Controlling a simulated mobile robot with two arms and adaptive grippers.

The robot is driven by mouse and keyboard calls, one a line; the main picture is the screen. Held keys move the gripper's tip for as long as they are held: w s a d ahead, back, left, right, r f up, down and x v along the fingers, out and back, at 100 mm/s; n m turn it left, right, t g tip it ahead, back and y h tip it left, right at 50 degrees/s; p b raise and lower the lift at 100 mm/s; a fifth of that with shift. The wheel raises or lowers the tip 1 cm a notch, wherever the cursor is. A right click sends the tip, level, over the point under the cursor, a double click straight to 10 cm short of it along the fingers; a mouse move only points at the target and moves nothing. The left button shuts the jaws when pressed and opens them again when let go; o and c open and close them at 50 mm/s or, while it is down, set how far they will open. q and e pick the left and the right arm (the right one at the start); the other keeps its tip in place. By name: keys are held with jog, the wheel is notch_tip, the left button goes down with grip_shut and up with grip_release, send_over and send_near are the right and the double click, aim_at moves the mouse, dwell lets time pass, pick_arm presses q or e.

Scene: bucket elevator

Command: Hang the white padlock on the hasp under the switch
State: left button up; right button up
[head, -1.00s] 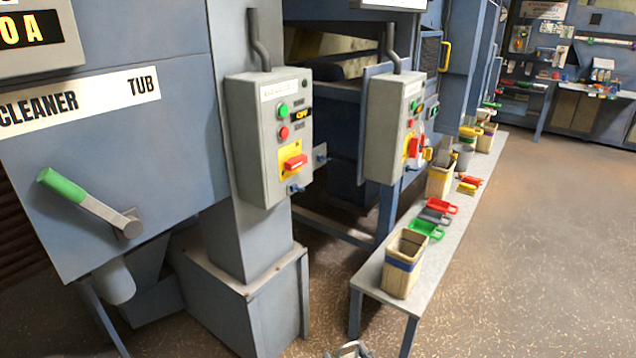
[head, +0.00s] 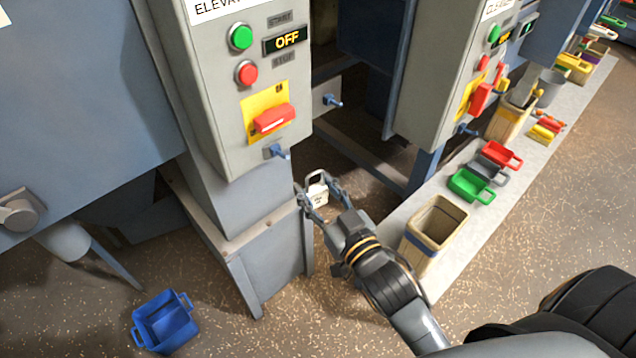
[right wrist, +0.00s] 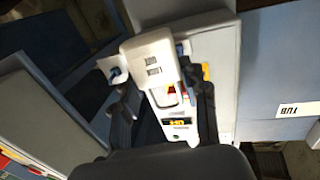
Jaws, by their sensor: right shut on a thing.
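The white padlock (head: 317,192) is between the fingertips of my right gripper (head: 321,199), which is shut on it. In the right wrist view the padlock covers part of the control box. My left gripper is not in view.
A second peg (head: 332,100) sticks out from a plate at the elevator box's right side. Another control box (head: 447,75) stands to the right. A bench (head: 386,245) carries a beige bin (head: 437,228) and coloured scoops. A blue tub (head: 165,322) lies on the floor.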

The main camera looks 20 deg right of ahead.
jog(key=shift+w, duration=0.25)
jog(key=shift+w+a+r, duration=0.15)
jog(key=shift+a+r, duration=0.05)
jog(key=shift+a, duration=0.2)
jog(key=shift+w+a, duration=0.2)
jog(key=shift+w, duration=0.35)
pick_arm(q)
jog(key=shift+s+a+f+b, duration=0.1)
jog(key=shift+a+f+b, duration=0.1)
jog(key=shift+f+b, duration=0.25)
pick_arm(e)
jog(key=w, duration=0.1)
jog(key=w+a, duration=0.1)
jog(key=w, duration=0.1)
jog(key=shift+w+f, duration=0.1)
jog(key=shift+w, duration=0.15)
pick_arm(q)
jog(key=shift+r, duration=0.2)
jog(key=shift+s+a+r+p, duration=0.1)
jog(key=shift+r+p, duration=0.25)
jog(key=shift+p, duration=0.25)
pick_arm(e)
jog(key=shift+w+a, duration=0.1)
jog(key=shift+w, duration=0.1)
